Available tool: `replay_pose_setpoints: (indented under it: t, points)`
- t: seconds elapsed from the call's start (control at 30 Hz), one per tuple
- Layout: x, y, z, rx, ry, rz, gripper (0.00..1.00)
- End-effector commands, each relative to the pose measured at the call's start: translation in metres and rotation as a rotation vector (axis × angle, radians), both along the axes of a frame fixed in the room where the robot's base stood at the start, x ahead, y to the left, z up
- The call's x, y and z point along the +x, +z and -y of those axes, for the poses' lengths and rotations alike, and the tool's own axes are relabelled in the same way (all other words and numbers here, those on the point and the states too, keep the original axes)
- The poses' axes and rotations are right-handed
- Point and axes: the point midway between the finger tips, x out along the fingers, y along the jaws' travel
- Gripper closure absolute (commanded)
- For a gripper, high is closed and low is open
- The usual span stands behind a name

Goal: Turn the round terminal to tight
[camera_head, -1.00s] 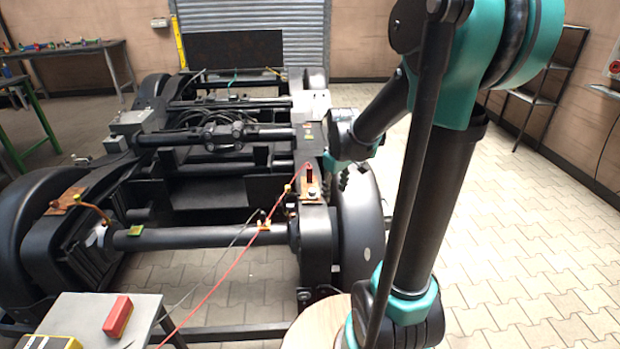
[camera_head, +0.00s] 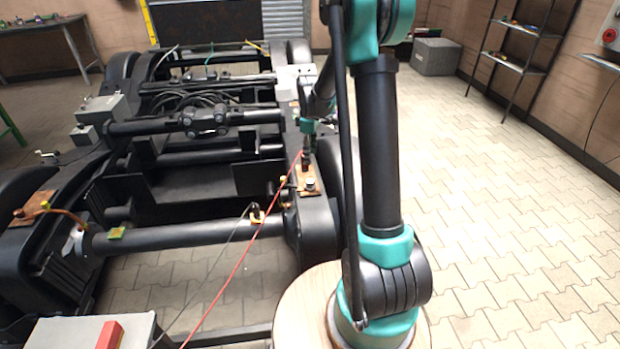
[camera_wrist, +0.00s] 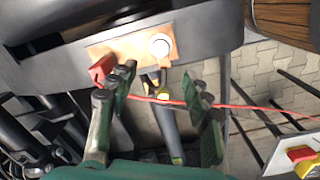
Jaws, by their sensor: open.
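A round silver terminal (camera_wrist: 160,46) stands on a copper plate (camera_wrist: 128,48) on the bogie frame. In the head view the silver terminal (camera_head: 310,184) sits on the front part of the plate. A red clamp (camera_wrist: 102,68) with a red cable is at the plate's left end in the wrist view. My gripper (camera_wrist: 158,92) is open with nothing held; its fingers point at the plate. The left finger is close to the red clamp and partly covers it; whether they touch I cannot tell. In the head view my gripper (camera_head: 306,157) is behind the silver terminal.
A grey box (camera_head: 85,333) with a red block (camera_head: 110,335) stands front left. The axle tube (camera_head: 180,238) lies left. Paved floor (camera_head: 510,220) is free right.

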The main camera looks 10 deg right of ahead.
Motion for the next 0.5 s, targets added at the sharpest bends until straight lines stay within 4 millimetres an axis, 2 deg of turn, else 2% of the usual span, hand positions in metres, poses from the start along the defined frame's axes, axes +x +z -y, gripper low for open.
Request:
replay_pose_setpoints:
  t: [0.3,0.5]
  points:
    - [0.0,-0.064,0.0,0.0,-0.001,0.0,0.51]
    - [0.0,-0.097,0.0,0.0,-0.001,0.0,0.51]
